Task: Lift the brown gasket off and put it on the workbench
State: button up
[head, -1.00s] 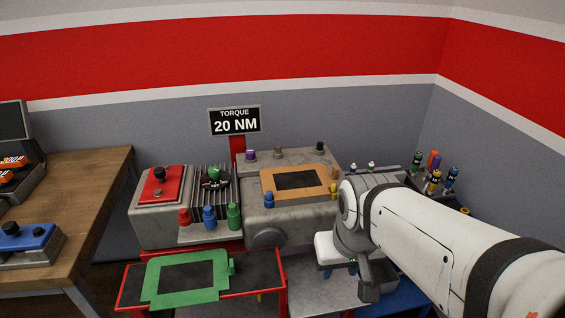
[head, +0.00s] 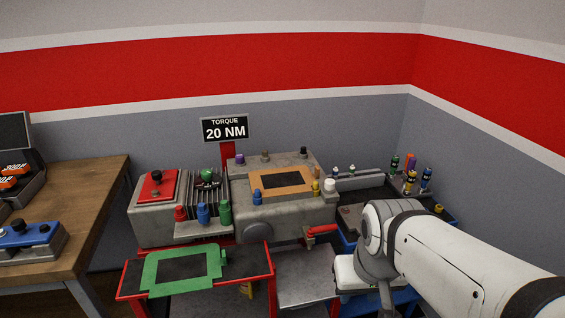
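The brown gasket (head: 297,190) is a flat orange-brown frame around a dark opening. It lies on top of the grey engine block (head: 285,212) in the middle of the head view. A wooden workbench (head: 86,190) stands at the left. My arm reaches in from the lower right and ends at the right of the block, well apart from the gasket. My gripper's fingers are hidden by the arm or out of the picture, so I see no fingertips.
A green gasket (head: 185,268) lies on a red-framed tray (head: 254,289) in front. Red, blue and green pegs (head: 203,214) stand left of the block. A dark tray of coloured tools (head: 397,186) is at the right. A blue-topped device (head: 28,238) occupies the workbench's front.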

aim_at(281, 181)
jog(key=u, duration=0.05)
jog(key=i, duration=1)
jog(key=z, duration=0.05)
